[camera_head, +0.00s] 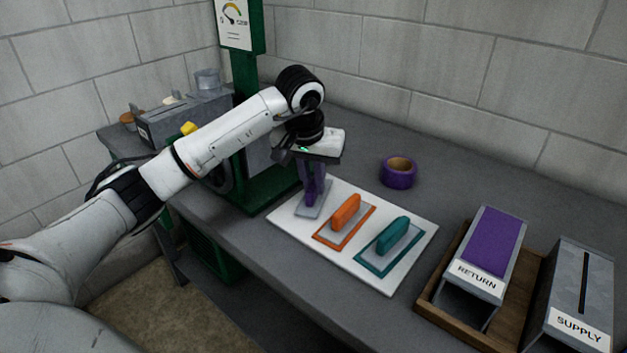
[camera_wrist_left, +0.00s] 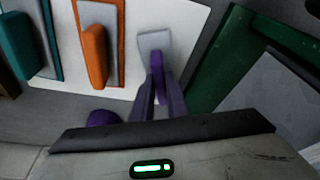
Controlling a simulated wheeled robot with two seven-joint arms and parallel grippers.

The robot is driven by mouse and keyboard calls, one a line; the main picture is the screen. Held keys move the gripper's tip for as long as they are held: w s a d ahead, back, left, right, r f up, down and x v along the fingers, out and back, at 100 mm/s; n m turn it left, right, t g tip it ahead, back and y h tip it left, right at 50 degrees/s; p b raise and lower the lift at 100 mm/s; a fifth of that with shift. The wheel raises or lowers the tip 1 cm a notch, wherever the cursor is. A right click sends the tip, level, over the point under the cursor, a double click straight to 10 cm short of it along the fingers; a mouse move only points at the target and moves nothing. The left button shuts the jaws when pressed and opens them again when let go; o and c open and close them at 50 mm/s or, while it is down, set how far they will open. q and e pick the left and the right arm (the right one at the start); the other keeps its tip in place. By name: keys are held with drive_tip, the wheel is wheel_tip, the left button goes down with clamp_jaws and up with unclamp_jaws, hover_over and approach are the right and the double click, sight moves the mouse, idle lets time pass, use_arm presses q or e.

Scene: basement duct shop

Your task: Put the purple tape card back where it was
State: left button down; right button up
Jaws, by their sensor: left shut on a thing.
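The purple tape card has a grey plate (camera_head: 313,212) and a purple handle, which also shows in the left wrist view (camera_wrist_left: 157,66). My left gripper (camera_head: 313,188) points down and is shut on that handle. The plate is at the left end of the white board (camera_head: 384,278); I cannot tell whether it touches the board or is just above it. No purple outline shows around it. The orange card (camera_head: 346,212) and the teal card (camera_head: 393,236) lie beside it on the board, each within an outline of its own colour. My right gripper is not in view.
A purple tape roll (camera_head: 398,180) lies behind the board. A RETURN chute (camera_head: 494,240) with a purple top stands in a wooden tray (camera_head: 428,303) at right, beside a SUPPLY box (camera_head: 575,290). A green stand (camera_head: 262,192) is close behind my left gripper.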

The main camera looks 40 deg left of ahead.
use_arm(q)
drive_tip(key=shift+f, duration=0.2)
drive_tip(key=c, duration=1.7)
unclamp_jaws()
drive_tip(key=shift+c, duration=0.2)
drive_tip(key=shift+r, duration=0.15)
drive_tip(key=v, duration=1.2)
